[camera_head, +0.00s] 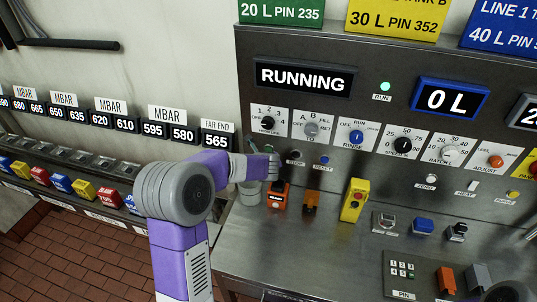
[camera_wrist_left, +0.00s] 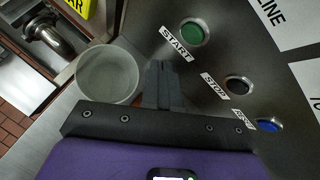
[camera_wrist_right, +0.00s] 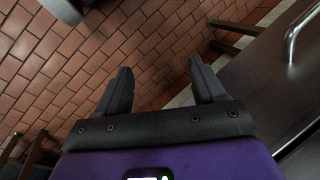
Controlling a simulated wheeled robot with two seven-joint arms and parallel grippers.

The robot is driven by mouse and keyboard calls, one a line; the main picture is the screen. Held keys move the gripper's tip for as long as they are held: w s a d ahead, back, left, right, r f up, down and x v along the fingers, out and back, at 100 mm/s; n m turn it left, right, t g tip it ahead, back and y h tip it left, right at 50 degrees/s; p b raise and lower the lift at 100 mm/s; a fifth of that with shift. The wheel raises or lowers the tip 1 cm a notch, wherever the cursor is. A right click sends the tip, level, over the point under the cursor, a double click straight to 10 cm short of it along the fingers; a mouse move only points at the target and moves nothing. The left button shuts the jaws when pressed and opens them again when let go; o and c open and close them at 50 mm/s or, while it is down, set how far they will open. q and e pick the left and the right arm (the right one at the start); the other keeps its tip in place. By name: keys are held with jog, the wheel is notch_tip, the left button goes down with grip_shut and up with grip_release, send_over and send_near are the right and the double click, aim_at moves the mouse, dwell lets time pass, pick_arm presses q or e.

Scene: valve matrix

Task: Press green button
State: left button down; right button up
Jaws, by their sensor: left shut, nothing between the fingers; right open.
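The green button (camera_wrist_left: 194,32), labelled START, sits on the grey metal panel in the left wrist view, left of a dark STOP button (camera_wrist_left: 238,84) and a blue RESET button (camera_wrist_left: 268,125). My left gripper (camera_wrist_left: 163,78) is shut and empty, its fingertips apart from the green button and pointing at the panel beside it in the picture. My right gripper (camera_wrist_right: 162,82) is open and empty above brick flooring.
A round translucent container (camera_wrist_left: 108,75) stands beside my left fingers. On the bench stand an orange device (camera_head: 279,195) and a yellow device (camera_head: 354,200). The RUNNING display (camera_head: 305,78) and a lit green RUN lamp (camera_head: 385,86) are higher up. A metal handle (camera_wrist_right: 300,30) is near my right gripper.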

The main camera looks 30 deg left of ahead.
pick_arm(q)
jog(key=shift+s+d+b, duration=0.25)
jog(key=shift+s+b, duration=0.1)
jog(key=shift+s, duration=0.6)
jog(key=shift+r, duration=0.1)
dwell(0.6)
